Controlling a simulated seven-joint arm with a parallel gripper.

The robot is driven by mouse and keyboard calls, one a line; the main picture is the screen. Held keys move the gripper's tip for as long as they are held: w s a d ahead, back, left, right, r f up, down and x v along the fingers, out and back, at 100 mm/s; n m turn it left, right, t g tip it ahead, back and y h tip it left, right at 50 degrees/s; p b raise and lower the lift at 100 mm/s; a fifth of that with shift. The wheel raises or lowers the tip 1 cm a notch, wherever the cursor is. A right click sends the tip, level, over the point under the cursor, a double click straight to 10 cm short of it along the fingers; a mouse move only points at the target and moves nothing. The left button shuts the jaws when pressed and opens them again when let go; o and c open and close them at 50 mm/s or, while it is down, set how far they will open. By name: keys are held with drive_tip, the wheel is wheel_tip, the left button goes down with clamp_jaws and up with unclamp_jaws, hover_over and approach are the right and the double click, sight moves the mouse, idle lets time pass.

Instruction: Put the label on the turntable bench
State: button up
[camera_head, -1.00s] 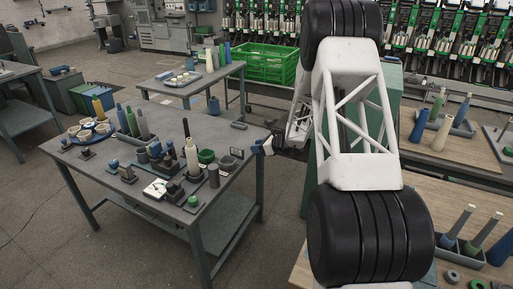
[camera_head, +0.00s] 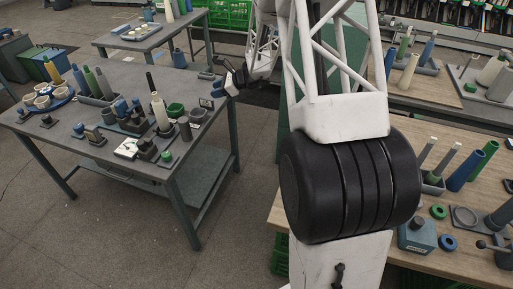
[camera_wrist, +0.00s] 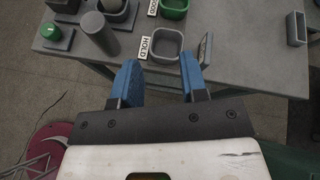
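My gripper (camera_head: 232,78) is at the right edge of the left grey bench (camera_head: 150,82). In the wrist view its two blue fingers (camera_wrist: 159,60) are spread apart with nothing between them. A grey bin (camera_wrist: 167,47) lies just beyond the fingertips, beside a white label reading HOLD (camera_wrist: 145,48). A white label reading GOOD (camera_wrist: 153,7) stands by a green bin (camera_wrist: 174,8). A thin upright plate (camera_wrist: 205,50) is close to the right finger; whether they touch, and what its face shows, I cannot tell.
Dark cylinders (camera_wrist: 98,33) and a green-topped block (camera_wrist: 51,34) stand left of the grey bin. An open rectangular holder (camera_wrist: 297,28) is at the right. A wooden bench (camera_head: 460,135) with cones is on the right. Floor shows between benches.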

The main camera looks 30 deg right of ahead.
drive_tip(key=s+a+r+n+g+h, duration=0.15)
drive_tip(key=s+a+r+n, duration=0.3)
drive_tip(key=s, duration=0.45)
drive_tip(key=s+a+r+n+g+h, duration=0.1)
drive_tip(key=s+a+r+n+g, duration=0.15)
drive_tip(key=s+r, duration=0.45)
drive_tip(key=s+a+r+n+g+h, duration=0.1)
drive_tip(key=s+a+r+n, duration=0.35)
drive_tip(key=s, duration=0.55)
drive_tip(key=s+d+r+n+h, duration=0.1)
drive_tip(key=s+n+h, duration=0.2)
drive_tip(key=s, duration=1.1)
drive_tip(key=s+d+r+n+h, duration=0.1)
drive_tip(key=s+r+n+h, duration=0.1)
drive_tip(key=s+n, duration=0.6)
drive_tip(key=shift+s+d+r+h, duration=0.25)
drive_tip(key=shift+s+h, duration=0.6)
drive_tip(key=shift+s, duration=2.45)
drive_tip(key=shift+o, duration=0.2)
